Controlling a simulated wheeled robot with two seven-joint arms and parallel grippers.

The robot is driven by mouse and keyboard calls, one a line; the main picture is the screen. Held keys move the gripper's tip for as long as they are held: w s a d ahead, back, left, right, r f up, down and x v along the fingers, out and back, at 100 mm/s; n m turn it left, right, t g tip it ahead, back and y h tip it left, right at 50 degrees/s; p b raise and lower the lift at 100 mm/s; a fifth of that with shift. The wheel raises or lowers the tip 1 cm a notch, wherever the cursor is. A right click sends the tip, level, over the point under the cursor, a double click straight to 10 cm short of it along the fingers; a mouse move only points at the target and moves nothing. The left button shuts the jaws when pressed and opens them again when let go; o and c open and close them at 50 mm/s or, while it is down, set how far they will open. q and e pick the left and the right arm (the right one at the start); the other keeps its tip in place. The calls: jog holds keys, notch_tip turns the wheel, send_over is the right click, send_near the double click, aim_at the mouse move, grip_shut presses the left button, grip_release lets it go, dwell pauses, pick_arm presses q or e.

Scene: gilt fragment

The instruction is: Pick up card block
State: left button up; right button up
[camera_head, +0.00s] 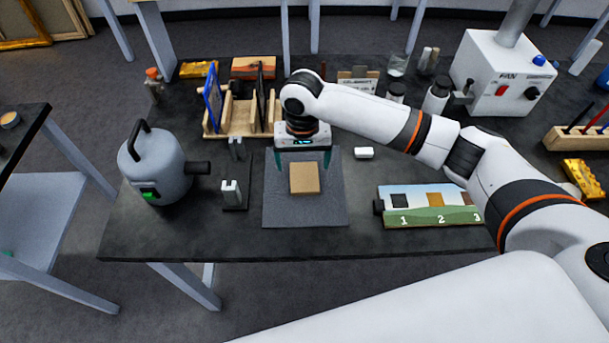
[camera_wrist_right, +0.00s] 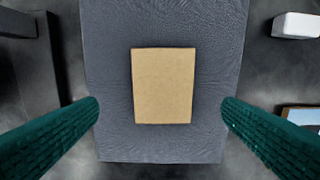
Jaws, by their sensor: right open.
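The card block (camera_head: 305,180) is a flat tan square slab. It lies on a grey mat (camera_head: 325,213) near the front middle of the dark table. In the right wrist view the card block (camera_wrist_right: 163,86) lies between the two green fingers, with mat showing on every side of it. My right gripper (camera_head: 304,168) is above the mat, pointing down. Its green fingers are spread wide, empty and apart from the block. The right wrist view also shows the open gripper (camera_wrist_right: 160,108). My left gripper does not show.
A grey canister (camera_head: 155,165) and a small metal stand (camera_head: 232,193) are left of the mat. A white block (camera_head: 364,153) and a numbered picture board (camera_head: 431,207) are on the right. A wooden rack (camera_head: 240,118) stands behind. A white fan box (camera_head: 504,74) is at the back right.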

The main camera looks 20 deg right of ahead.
aim_at(304, 176)
jog(key=shift+w+d+f+p, duration=0.15)
jog(key=shift+f+p, duration=0.15)
jog(key=shift+f, duration=1.15)
jog(key=shift+d+f+p, duration=0.1)
jog(key=shift+f+p, duration=0.2)
jog(key=shift+f, duration=1.15)
jog(key=c, duration=1.1)
